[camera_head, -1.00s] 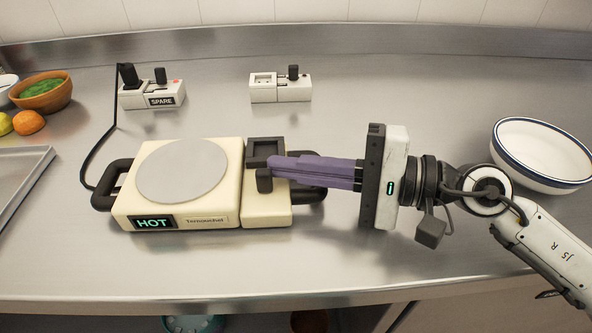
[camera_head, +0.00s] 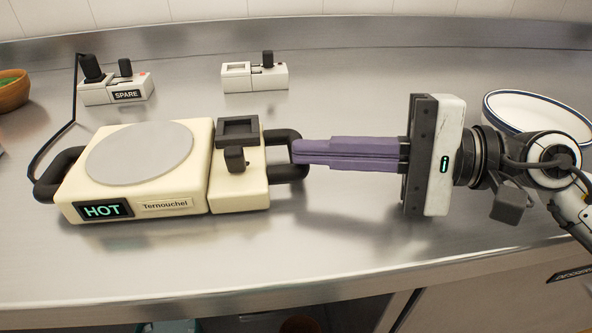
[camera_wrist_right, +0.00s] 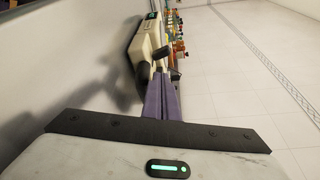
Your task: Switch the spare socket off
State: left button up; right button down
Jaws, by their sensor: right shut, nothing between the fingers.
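The spare socket (camera_head: 116,90) is a white block labelled SPARE at the back left of the counter. A black plug (camera_head: 92,68) with a dark cord stands at its left, a black switch lever (camera_head: 125,68) in its middle, and a small reddish spot (camera_head: 142,74) at its right end. My right gripper (camera_head: 296,152) has purple fingers, shut and empty. Its tips are by the right handle of the cream hot plate (camera_head: 140,190), well right of and nearer than the spare socket; touching is unclear. The fingers also show in the right wrist view (camera_wrist_right: 158,82). My left gripper is not in view.
A second, unlabelled socket (camera_head: 254,77) with a black lever stands right of the spare one. The hot plate's display (camera_head: 103,210) reads HOT; a black lever (camera_head: 235,160) is on its right section. A white bowl (camera_head: 540,112) is behind my right wrist. Counter between sockets and hot plate is clear.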

aim_at(125, 64)
jog(key=z, duration=0.05)
jog(key=k, duration=1)
